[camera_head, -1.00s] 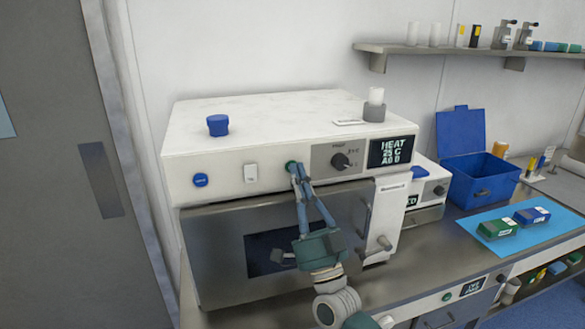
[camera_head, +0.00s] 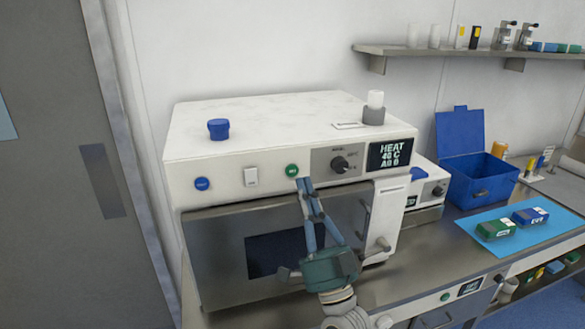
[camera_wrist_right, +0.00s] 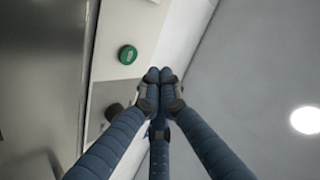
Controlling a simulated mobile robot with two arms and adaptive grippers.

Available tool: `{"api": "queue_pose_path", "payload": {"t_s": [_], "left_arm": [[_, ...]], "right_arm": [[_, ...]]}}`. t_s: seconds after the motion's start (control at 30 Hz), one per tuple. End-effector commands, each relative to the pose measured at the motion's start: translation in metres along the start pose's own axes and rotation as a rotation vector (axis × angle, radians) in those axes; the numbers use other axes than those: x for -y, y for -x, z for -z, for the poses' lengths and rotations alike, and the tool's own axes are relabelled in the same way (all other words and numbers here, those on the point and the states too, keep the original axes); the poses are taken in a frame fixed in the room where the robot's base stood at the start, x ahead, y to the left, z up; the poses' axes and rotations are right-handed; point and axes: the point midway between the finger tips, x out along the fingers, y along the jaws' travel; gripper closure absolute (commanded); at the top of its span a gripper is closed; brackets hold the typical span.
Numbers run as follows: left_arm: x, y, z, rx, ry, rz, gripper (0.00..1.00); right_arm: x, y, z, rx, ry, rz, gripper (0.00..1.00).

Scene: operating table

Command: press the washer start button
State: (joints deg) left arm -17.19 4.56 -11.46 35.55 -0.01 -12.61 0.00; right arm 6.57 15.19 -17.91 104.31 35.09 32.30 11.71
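The washer (camera_head: 270,115) is a white box with a steel door below its front panel. Its green button (camera_head: 292,170) sits on the panel and is fully visible. It also shows in the right wrist view as a round green cap (camera_wrist_right: 127,54). My right gripper (camera_head: 304,184) is just below and right of the green button, apart from it. Its fingers are closed together and hold nothing, as the wrist view (camera_wrist_right: 160,76) shows. The panel display (camera_head: 390,154) reads HEAT 40 C. My left gripper is not in view.
The panel also bears a blue button (camera_head: 202,184), a white switch (camera_head: 251,177) and a black knob (camera_head: 339,163). A blue cup (camera_head: 218,129) stands on the washer top. To the right are a blue open box (camera_head: 478,180) and a blue mat (camera_head: 487,235) with two small boxes.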

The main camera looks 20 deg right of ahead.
Motion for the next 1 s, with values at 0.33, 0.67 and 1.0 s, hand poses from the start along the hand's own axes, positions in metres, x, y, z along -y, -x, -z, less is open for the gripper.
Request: {"api": "queue_pose_path", "payload": {"t_s": [0.33, 0.67, 1.0], "left_arm": [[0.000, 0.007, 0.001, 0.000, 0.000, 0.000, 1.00], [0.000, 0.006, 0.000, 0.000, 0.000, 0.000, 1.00], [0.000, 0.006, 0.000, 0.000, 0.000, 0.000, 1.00]], "right_arm": [[0.011, 0.015, 0.011, 0.000, 0.002, 0.001, 1.00], [0.010, 0.015, 0.011, 0.000, 0.001, 0.000, 1.00], [0.012, 0.023, -0.010, 0.090, 0.020, -0.016, 1.00]]}}
